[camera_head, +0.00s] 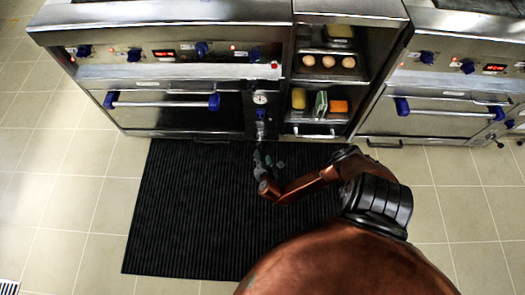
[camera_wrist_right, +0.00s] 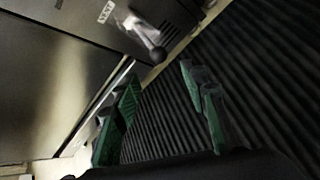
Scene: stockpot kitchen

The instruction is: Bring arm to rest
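My right arm (camera_head: 305,186) is copper coloured and reaches forward over the black ribbed mat (camera_head: 185,215). My right gripper (camera_head: 266,156) is at the far edge of the mat, in front of the stove by the gauge column. In the right wrist view, the gripper (camera_wrist_right: 160,78) has its two green fingers spread apart with nothing between them. The mat and the metal stove front show past the fingers. My left gripper is not in view.
A steel stove (camera_head: 160,70) with blue knobs stands at the back left, another (camera_head: 455,75) at the right. Between them, an open shelf unit (camera_head: 318,92) holds eggs (camera_head: 328,61), a green-and-white block (camera_head: 320,104) and an orange block (camera_head: 339,106).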

